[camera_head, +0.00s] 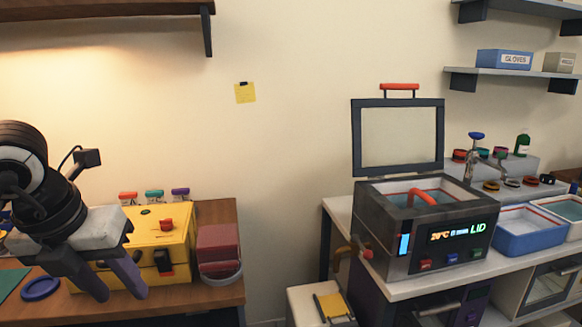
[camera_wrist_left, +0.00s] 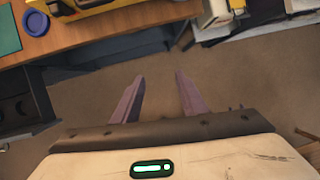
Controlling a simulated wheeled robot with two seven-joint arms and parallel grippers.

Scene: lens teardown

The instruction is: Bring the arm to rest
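My left arm comes in from the left in the head view. Its gripper (camera_head: 120,290) points down in front of the wooden bench and the yellow case. In the left wrist view the two purple-grey fingers of the left gripper (camera_wrist_left: 160,97) stand well apart with nothing between them, over the bare brown floor. The left gripper is open and empty. My right gripper is in neither view.
A wooden bench (camera_head: 222,297) holds a yellow case (camera_head: 150,232), a red box (camera_head: 218,245) and a blue ring (camera_head: 40,289). At the right, a bath machine (camera_head: 440,240) with its lid raised stands on a white counter beside a blue tray (camera_head: 525,238).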

